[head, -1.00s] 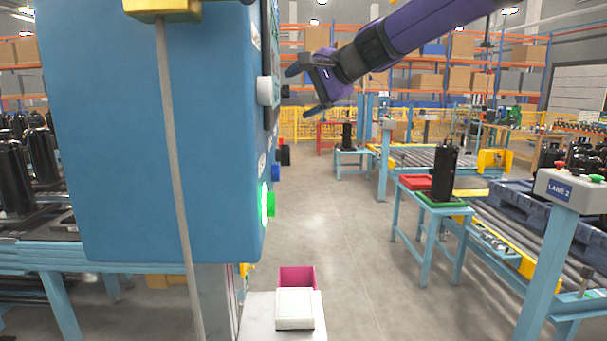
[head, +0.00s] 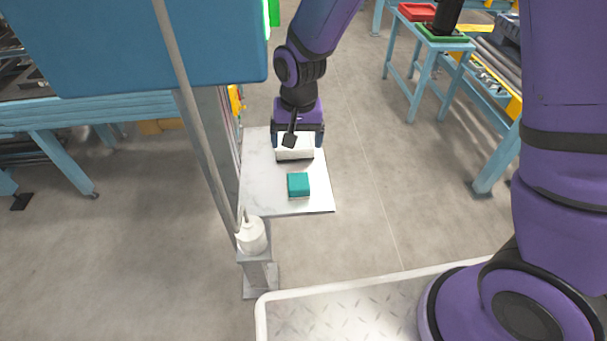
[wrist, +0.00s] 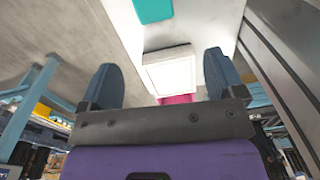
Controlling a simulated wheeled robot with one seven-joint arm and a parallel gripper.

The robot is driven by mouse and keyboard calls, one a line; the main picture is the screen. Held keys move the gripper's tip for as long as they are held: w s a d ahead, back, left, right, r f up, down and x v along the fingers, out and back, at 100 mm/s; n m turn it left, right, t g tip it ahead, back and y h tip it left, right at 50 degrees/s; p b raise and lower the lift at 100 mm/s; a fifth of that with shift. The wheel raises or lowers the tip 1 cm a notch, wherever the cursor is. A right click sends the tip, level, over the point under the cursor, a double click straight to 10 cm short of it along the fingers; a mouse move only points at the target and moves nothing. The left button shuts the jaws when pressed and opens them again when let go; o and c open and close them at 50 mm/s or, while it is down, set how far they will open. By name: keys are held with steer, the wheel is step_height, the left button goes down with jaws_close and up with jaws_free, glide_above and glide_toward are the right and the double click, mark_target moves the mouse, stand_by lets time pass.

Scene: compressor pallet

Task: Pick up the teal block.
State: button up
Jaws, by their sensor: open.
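The teal block (head: 298,186) sits on the pale shelf (head: 262,196), near its front edge. In the wrist view the teal block (wrist: 152,10) is cut off by the top edge. My gripper (head: 298,145) is open and points down over the white box (head: 294,154), behind the teal block in the head view. In the wrist view the white box (wrist: 168,70) lies beyond and between my open fingers (wrist: 161,60), with nothing gripped. The teal block is outside the fingers and apart from them.
A magenta bin (wrist: 178,99) shows beside the white box in the wrist view. A blue cabinet (head: 130,45) and a slanting grey pole (head: 185,90) stand left of the shelf. A white bottle-like object (head: 251,236) stands in front. Floor to the right is open.

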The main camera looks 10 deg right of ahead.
mark_target(298, 181)
steer(key=shift+h, duration=0.3)
steer(key=f, duration=0.2)
steer(key=s+f, duration=0.1)
steer(key=f, duration=0.5)
steer(key=shift+s, duration=0.2)
steer(key=f, duration=0.2)
steer(key=s+f, duration=0.1)
steer(key=shift+f, duration=0.35)
steer(key=shift+w+f+n, duration=0.1)
steer(key=shift+f+n, duration=0.2)
steer(key=shift+f, duration=0.5)
steer(key=c, duration=1)
steer(key=shift+c, duration=0.2)
steer(key=shift+r, duration=0.1)
